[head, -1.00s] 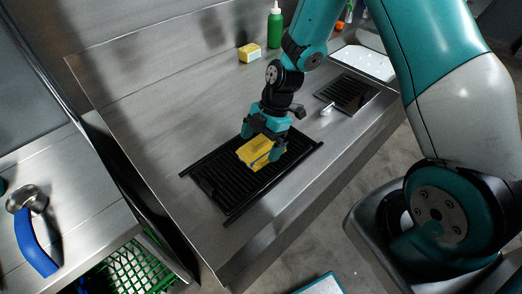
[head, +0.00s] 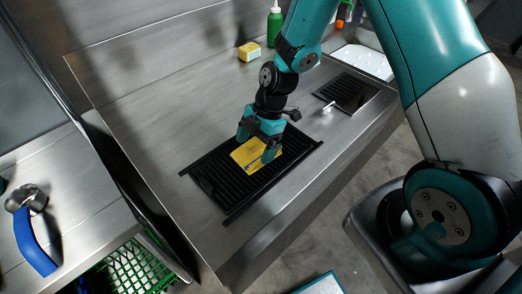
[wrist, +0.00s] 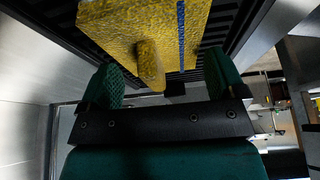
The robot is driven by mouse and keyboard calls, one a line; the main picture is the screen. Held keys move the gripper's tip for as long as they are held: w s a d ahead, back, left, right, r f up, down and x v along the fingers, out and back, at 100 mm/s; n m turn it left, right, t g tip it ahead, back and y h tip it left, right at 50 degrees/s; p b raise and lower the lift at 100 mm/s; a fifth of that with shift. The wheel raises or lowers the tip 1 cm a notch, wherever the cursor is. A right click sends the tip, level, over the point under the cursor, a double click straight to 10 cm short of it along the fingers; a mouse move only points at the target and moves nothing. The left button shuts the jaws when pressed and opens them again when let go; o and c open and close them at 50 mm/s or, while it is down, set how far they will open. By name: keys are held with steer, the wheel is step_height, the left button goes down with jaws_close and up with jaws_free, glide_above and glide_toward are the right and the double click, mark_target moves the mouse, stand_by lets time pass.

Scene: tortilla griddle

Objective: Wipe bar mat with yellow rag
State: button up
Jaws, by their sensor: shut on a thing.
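The yellow rag (head: 252,154), with a blue stripe, lies over the middle of the black ribbed bar mat (head: 217,196) on the steel counter. My gripper (head: 258,145) is above the mat, pointing down, with its fingers at the rag. In the wrist view my gripper (wrist: 160,90) has its two green fingers on either side of a raised fold of the rag (wrist: 150,64), and is shut on it. The rag hides part of the mat's ribs. The bar mat also shows behind the rag in the wrist view (wrist: 226,22).
A yellow and white sponge (head: 249,51) and a green bottle (head: 274,28) stand at the back of the counter. A smaller dark grate (head: 347,92) lies to the right, with a small white item (head: 328,107) beside it. The counter left of the mat is clear.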

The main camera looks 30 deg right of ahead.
steer(key=shift+w+d+r, duration=0.1)
steer(key=shift+w+d, duration=0.15)
steer(key=shift+d, duration=0.6)
steer(key=shift+w+d, duration=0.25)
steer(key=shift+d, duration=0.55)
steer(key=shift+s+a+b, duration=0.2)
steer(key=shift+s+a, duration=0.05)
steer(key=shift+a, duration=0.5)
steer(key=shift+s+a+b, duration=0.2)
steer(key=shift+a, duration=0.5)
steer(key=o, duration=0.6)
steer(key=shift+f+b, duration=0.5)
steer(key=shift+f, duration=0.25)
steer(key=shift+r, duration=0.1)
steer(key=c, duration=0.8)
steer(key=shift+r+p, duration=1.85)
steer(key=shift+r, duration=0.7)
steer(key=shift+c, duration=0.2)
